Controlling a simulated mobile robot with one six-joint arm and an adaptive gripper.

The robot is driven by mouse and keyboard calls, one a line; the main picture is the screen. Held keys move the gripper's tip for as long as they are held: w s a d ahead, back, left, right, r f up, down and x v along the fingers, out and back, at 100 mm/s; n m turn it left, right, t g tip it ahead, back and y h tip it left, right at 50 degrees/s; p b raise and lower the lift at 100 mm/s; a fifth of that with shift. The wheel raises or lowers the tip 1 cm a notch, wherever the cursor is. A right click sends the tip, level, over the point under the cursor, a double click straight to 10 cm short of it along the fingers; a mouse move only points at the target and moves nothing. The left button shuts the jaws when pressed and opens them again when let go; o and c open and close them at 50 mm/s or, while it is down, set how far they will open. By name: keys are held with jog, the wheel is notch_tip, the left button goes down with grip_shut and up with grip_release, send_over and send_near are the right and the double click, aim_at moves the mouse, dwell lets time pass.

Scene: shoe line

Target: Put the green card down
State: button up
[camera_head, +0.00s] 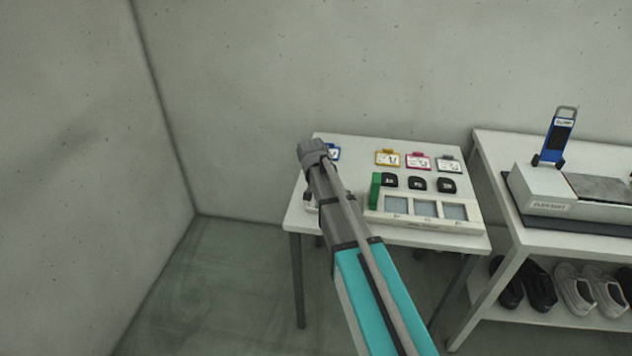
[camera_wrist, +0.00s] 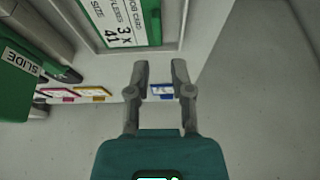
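In the head view my gripper (camera_head: 308,148) is over the left part of the white table (camera_head: 345,146), and the arm hides the card there.
Blue (camera_head: 335,153), yellow (camera_head: 387,158), pink (camera_head: 418,162) and grey (camera_head: 448,164) cards line the table's back. A green upright block (camera_head: 375,190) stands by a tray (camera_head: 430,225) with three windows. Another bench (camera_head: 490,150) stands right; the floor at left is clear.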

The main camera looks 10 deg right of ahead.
jog(key=shift+p+v, duration=1.6)
jog(key=shift+v, duration=0.45)
jog(key=s+d+n+g, duration=0.1)
jog(key=s+d+g, duration=0.1)
jog(key=s, duration=1.1)
jog(key=s+d+f+n+g+y, duration=0.1)
jog(key=s+d+n+g, duration=0.1)
jog(key=s, duration=1.1)
jog(key=shift+d+f+n, duration=0.2)
jog(key=shift+d+n, duration=0.1)
jog(key=shift+d, duration=0.3)
jog(key=shift+d, duration=0.1)
